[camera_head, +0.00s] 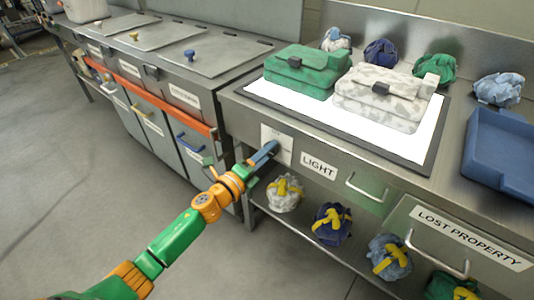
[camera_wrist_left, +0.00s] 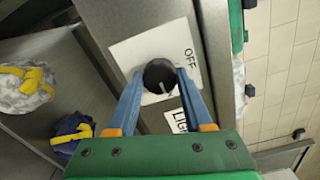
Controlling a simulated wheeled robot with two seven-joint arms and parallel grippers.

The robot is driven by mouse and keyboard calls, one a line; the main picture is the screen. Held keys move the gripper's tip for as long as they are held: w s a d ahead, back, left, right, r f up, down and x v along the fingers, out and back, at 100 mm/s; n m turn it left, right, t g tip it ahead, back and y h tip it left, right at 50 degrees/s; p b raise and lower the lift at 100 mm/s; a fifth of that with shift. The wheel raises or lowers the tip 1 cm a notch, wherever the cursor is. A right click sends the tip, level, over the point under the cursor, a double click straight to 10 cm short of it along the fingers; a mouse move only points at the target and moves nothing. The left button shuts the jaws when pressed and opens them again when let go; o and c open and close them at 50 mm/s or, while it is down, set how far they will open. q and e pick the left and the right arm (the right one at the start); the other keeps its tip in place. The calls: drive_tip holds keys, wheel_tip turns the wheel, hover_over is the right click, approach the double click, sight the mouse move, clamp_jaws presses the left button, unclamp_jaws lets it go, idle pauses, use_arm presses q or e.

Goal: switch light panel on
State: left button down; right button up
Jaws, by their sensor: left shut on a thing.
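The light panel (camera_head: 294,102) is a bright white surface in a dark frame on the steel counter. A green bag (camera_head: 300,72) and a white-grey patterned bag (camera_head: 385,97) lie on it. A pale switch plate (camera_head: 284,150) is on the counter's front, left of the LIGHT label (camera_head: 318,165). My left gripper (camera_head: 271,150) reaches this plate and hides its knob in the head view. In the left wrist view the round black knob (camera_wrist_left: 159,74) sits between my blue fingers, which are shut on it. The word OFF shows on the plate (camera_wrist_left: 127,52) beside it. My right gripper is out of view.
A handled drawer front (camera_head: 345,184) and a LOST PROPERTY drawer (camera_head: 470,240) lie to the right. Several wrapped bundles sit on the shelf below and behind the panel. A blue tray (camera_head: 503,150) stands at right. Lidded bins (camera_head: 190,65) stand left; open floor (camera_head: 60,140) lies in front.

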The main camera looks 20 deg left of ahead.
use_arm(q)
drive_tip(key=shift+f, duration=0.1)
idle(0.3)
drive_tip(key=shift+c, duration=1.5)
unclamp_jaws()
drive_tip(key=v, duration=0.7)
